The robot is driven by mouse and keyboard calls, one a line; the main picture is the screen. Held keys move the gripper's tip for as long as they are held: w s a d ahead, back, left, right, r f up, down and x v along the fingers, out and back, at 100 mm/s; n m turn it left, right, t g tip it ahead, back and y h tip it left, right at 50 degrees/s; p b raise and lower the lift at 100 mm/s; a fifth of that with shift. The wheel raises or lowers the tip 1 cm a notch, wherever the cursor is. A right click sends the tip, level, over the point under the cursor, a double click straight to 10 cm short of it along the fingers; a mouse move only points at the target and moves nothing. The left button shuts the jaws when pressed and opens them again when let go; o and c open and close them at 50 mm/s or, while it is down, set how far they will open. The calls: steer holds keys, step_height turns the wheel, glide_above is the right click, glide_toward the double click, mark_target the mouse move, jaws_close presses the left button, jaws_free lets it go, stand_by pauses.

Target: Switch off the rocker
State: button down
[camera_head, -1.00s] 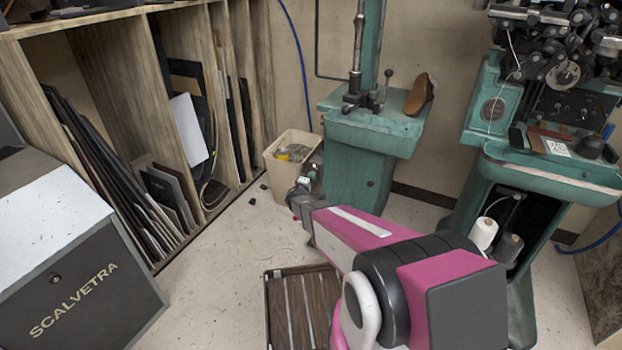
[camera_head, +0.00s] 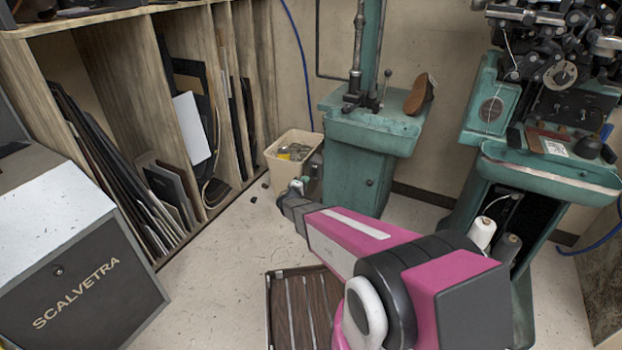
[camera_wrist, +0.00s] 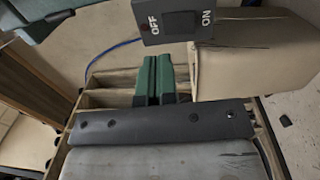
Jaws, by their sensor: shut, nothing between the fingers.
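The dark grey switch box (camera_wrist: 150,38) is at the top of the wrist view, partly cut off by the frame edge. Its black rocker (camera_wrist: 181,21) sits between a white OFF label on the left and a white ON label on the right. I cannot tell which side is pressed in. My gripper (camera_wrist: 156,60) shows its green fingers side by side, shut and empty. The fingertips appear just below the box in the picture; I cannot tell whether they touch it. In the head view my pink arm reaches toward the bin, and the rocker cannot be made out.
A cream bin (camera_head: 273,165) with scraps stands by the wooden shelving (camera_head: 240,100). A green machine pedestal (camera_head: 355,180) is right of it. A slatted dark wooden item (camera_head: 297,305) lies below my arm. A grey SCALVETRA cabinet (camera_head: 75,290) is at left. Open floor (camera_head: 205,300) lies between.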

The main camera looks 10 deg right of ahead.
steer(key=r+v, duration=0.1)
steer(key=v, duration=0.5)
steer(key=shift+s+a+r, duration=0.15)
steer(key=shift+s+a, duration=0.05)
steer(key=shift+s, duration=0.1)
steer(key=shift+d, duration=0.1)
steer(key=s+d+r+m+g, duration=0.3)
steer(key=s+d+m+g, duration=0.15)
steer(key=s+d, duration=0.2)
steer(key=s+d+r+m+g, duration=0.3)
steer(key=s+d+g, duration=0.3)
steer(key=s, duration=0.1)
steer(key=s+a+r+m+g+y, duration=0.1)
steer(key=s+a+r+g+y, duration=0.1)
steer(key=s+y, duration=0.3)
steer(key=s+a+r+m+g+y, duration=0.2)
steer(key=s+r+y, duration=0.3)
steer(key=s, duration=0.4)
steer(key=shift+s+y, duration=0.35)
steer(key=shift+y, duration=0.15)
steer(key=shift+a+g, duration=0.1)
steer(key=shift+g, duration=0.15)
